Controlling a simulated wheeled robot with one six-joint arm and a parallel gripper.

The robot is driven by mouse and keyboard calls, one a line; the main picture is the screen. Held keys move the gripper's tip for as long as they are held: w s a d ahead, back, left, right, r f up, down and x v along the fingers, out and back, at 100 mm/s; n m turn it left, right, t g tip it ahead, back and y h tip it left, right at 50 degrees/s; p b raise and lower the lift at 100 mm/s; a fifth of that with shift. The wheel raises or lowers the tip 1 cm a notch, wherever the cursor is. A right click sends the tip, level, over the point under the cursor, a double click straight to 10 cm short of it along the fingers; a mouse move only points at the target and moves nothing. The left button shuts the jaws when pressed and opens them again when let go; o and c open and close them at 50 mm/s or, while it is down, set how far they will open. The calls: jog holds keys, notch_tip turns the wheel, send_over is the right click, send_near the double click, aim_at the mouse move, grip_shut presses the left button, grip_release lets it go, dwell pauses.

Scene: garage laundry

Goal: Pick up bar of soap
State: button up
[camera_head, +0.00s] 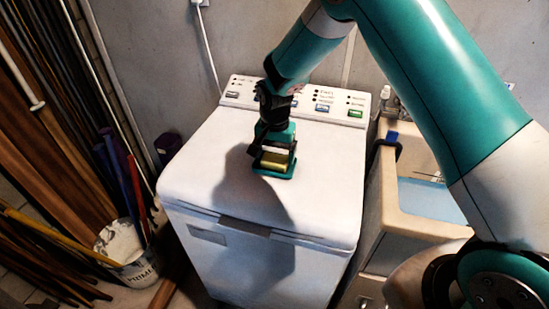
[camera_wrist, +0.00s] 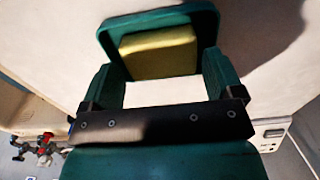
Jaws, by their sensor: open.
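The bar of soap (camera_head: 272,160) is a yellow block. It lies in a shallow green dish on top of the white washing machine in the head view. In the wrist view the soap (camera_wrist: 160,52) sits inside the dish, whose green rim (camera_wrist: 112,38) shows around it. My gripper (camera_head: 272,150) is over the dish, pointing down. In the wrist view my gripper (camera_wrist: 166,75) has its two green fingers apart, at the left and right of the soap's near end. No grip on the soap shows. In the head view the gripper hides part of the dish.
The washing machine (camera_head: 200,185) has a clear lid around the dish and a control panel (camera_head: 330,103) behind. A sink (camera_head: 425,200) with blue water stands at right. A bucket (camera_head: 135,270) and leaning wood planks (camera_head: 35,150) are at left.

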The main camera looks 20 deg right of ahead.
jog(key=shift+f, duration=1.25)
jog(key=c, duration=0.6)
jog(key=shift+r, duration=0.15)
